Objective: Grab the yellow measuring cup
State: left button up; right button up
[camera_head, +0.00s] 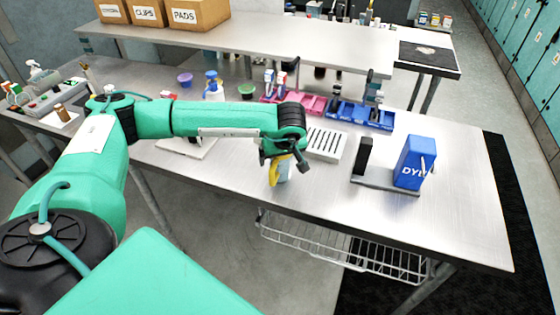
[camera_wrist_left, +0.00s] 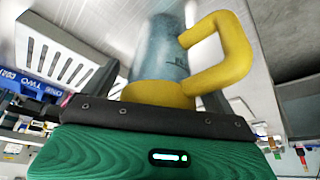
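The yellow measuring cup (camera_head: 273,171) has a yellow handle and a clear bluish body. It is at the front part of the metal table, directly below my left gripper (camera_head: 273,150). In the left wrist view, the cup (camera_wrist_left: 160,55) is very close, with its yellow end against the dark edge of the gripper housing and its handle at the right. I also cannot tell whether the cup touches the table. My right gripper is not in view.
A white slotted rack (camera_head: 325,145) stands right of the cup. Further right are a dark stand (camera_head: 385,183) and a blue box (camera_head: 414,163). Pink bins (camera_head: 311,104) and blue bins (camera_head: 345,112) line the back. The table's front right is clear.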

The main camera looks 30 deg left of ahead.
pick_arm(q)
jog(key=c, duration=1.1)
jog(key=shift+r, duration=0.15)
